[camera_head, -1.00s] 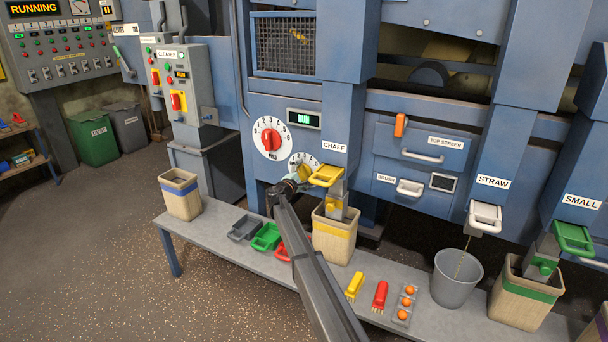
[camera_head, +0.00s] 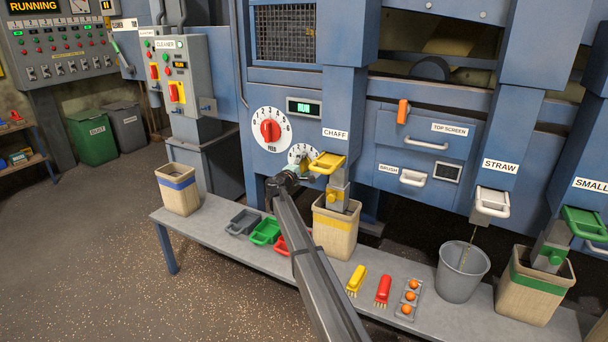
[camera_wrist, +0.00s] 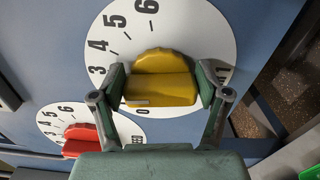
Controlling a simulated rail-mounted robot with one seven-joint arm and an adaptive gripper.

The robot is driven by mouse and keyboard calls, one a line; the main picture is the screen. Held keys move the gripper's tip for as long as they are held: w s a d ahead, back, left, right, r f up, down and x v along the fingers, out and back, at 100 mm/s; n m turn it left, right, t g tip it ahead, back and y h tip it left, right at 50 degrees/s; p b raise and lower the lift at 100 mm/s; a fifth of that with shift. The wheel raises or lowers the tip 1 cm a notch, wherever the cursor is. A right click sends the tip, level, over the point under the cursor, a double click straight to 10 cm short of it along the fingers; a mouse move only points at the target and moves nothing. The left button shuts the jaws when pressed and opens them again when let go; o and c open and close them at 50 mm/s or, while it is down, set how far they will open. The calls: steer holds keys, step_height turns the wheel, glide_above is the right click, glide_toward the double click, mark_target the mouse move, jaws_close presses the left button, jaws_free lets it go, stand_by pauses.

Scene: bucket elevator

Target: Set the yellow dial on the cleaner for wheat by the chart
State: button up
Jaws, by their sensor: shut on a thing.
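The yellow dial (camera_wrist: 160,80) sits on a round white scale (camera_wrist: 195,28) on the blue machine front. In the wrist view my gripper (camera_wrist: 161,92) is shut on the yellow knob, with a finger on each side. The numbers 3, 4, 5 and 6 show to the left and above, and a 0 below; others are covered. A short pale mark shows on the knob's lower left, but I cannot tell which number it reads. In the head view my gripper (camera_head: 301,172) covers most of this dial. No readable chart is in view.
The yellow chaff handle (camera_head: 327,163) is close on the right. A bench (camera_head: 203,230) with bins and scoops stands below.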

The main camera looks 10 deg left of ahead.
steer(key=shift+f+m+b, duration=0.25)
steer(key=shift+m+b, duration=0.35)
steer(key=shift+b, duration=0.2)
steer(key=shift+r, duration=0.2)
steer(key=shift+w, duration=0.1)
steer(key=o, duration=1.2)
steer(key=shift+c, duration=0.2)
steer(key=v, duration=1.2)
